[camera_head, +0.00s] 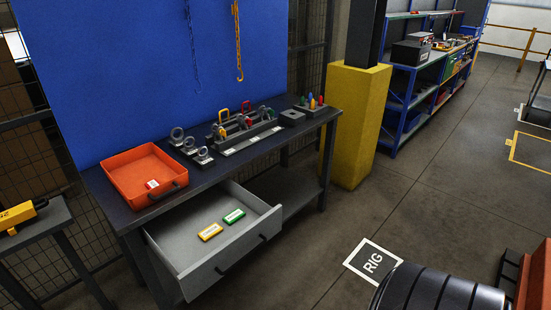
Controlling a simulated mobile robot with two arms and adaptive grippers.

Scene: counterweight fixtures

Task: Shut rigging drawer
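The grey rigging drawer (243,253) is pulled out from under the dark workbench (232,163). Its front panel has black handles and faces the lower right. A yellow labelled block (210,231) and a green labelled block (234,216) lie flat on the drawer floor, near its middle. The rest of the drawer floor in view is bare. Neither of my grippers is in view.
An orange tray (146,172) and racks of shackles and eye bolts stand on the bench. A yellow-based post (352,125) stands beyond it. A black ribbed rounded object (435,290) fills the lower right. Floor before the drawer is open, with a RIG sign (373,261).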

